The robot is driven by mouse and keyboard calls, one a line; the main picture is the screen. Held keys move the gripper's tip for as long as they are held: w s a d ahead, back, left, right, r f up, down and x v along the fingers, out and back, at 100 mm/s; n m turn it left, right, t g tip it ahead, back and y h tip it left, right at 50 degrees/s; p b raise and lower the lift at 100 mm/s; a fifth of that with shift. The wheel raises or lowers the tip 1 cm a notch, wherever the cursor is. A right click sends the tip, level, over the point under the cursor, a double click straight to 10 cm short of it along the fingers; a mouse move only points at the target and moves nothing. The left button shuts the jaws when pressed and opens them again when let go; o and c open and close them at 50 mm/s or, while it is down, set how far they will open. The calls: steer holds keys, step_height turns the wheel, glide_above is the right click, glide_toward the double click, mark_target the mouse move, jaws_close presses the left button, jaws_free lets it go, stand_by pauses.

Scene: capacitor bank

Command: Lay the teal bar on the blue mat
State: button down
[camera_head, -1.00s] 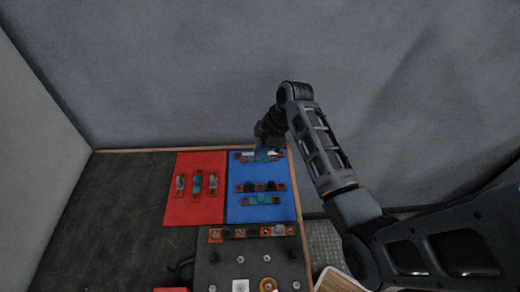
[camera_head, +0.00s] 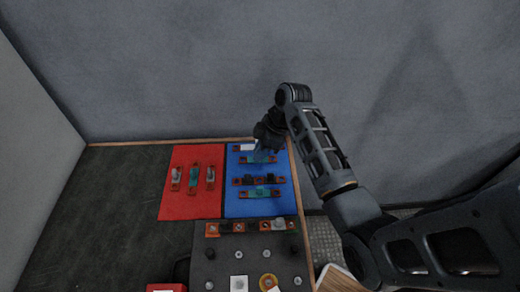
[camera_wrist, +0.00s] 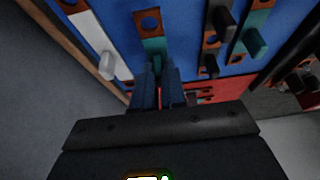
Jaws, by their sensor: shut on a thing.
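The blue mat (camera_head: 234,208) lies at the right of the table in the head view, with several bars on it. My gripper (camera_wrist: 158,88) is shut on a teal bar (camera_wrist: 153,46) with copper-coloured ends. In the head view this teal bar (camera_head: 260,160) shows at the mat's far part, partly hidden by my gripper (camera_head: 262,148). It is level and very low over or on the mat; I cannot tell if it touches. Another teal bar (camera_head: 262,193) lies on the mat nearer the front.
A white bar (camera_wrist: 92,30) and a black bar (camera_wrist: 213,35) flank the held bar on the mat. A red mat (camera_head: 175,210) with several bars lies to the left. A dark board (camera_head: 215,265) with studs stands in front. The table's left is clear.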

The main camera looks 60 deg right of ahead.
steer(key=shift+f+b, duration=0.3)
steer(key=shift+f, duration=0.5)
stand_by(0.6)
steer(key=c, duration=1.1)
jaws_free()
steer(key=shift+r, duration=0.15)
steer(key=v, duration=0.7)
steer(key=shift+s+r, duration=0.2)
steer(key=shift+d, duration=0.1)
